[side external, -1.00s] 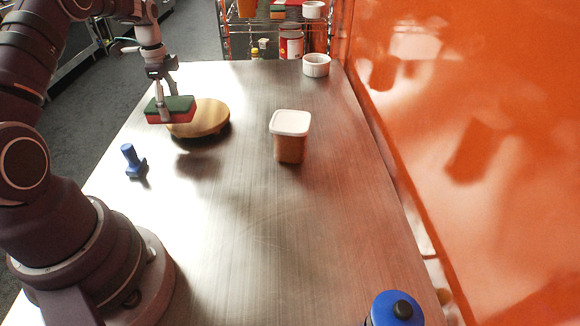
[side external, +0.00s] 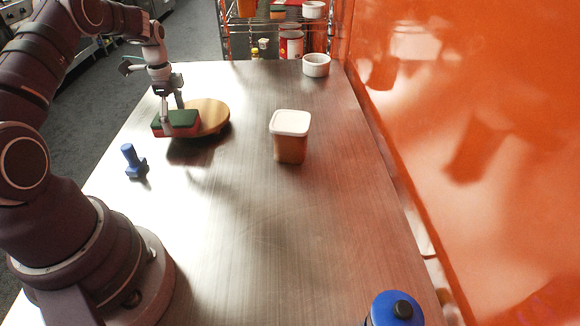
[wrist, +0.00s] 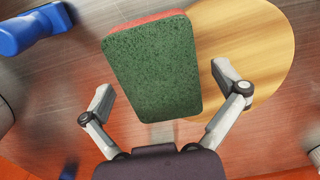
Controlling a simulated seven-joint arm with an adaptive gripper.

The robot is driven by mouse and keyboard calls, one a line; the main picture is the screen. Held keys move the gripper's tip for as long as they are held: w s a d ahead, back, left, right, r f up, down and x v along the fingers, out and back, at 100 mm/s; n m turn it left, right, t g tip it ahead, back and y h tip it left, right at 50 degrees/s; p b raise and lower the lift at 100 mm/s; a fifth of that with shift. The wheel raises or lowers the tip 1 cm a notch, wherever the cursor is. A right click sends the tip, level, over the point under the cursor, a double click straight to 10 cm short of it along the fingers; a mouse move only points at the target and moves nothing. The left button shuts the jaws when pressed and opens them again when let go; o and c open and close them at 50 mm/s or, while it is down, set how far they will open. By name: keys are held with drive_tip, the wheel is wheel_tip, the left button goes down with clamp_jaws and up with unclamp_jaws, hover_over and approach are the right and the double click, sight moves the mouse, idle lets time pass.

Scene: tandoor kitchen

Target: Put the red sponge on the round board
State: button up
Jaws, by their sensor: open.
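The red sponge (side external: 180,130) has a dark green top and shows at the near left edge of the round board (side external: 217,114). In the wrist view the green face of the sponge (wrist: 152,70) fills the middle, with a strip of red along its far edge. It overlaps the left part of the wooden board (wrist: 262,60), and much of it lies outside the board's outline. I cannot tell whether it touches the board. My gripper (side external: 171,112) is open, with one finger on each side of the sponge and visible gaps in the wrist view (wrist: 162,82).
A blue stamp-like object (side external: 134,162) stands left of the board. A lidded tub (side external: 291,140) stands to its right. A white ramekin (side external: 316,66) is at the far edge, and a blue bottle (side external: 395,308) is at the near right.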

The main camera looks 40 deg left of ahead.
sight(176, 117)
wheel_tip(176, 117, up, 12)
drive_tip(key=w+d+r+n+t, duration=0.1)
drive_tip(key=d+r+n+t, duration=0.15)
drive_tip(key=d+r, duration=0.55)
drive_tip(key=s+d+f+n+t, duration=0.1)
drive_tip(key=s+d+n, duration=0.2)
drive_tip(key=s+d, duration=0.2)
drive_tip(key=s+d+f+n+t, duration=0.1)
drive_tip(key=s+d, duration=0.4)
drive_tip(key=d, duration=0.5)
drive_tip(key=shift+d+f+n+t, duration=0.35)
drive_tip(key=shift+n+t, duration=0.2)
drive_tip(key=shift+n, duration=0.7)
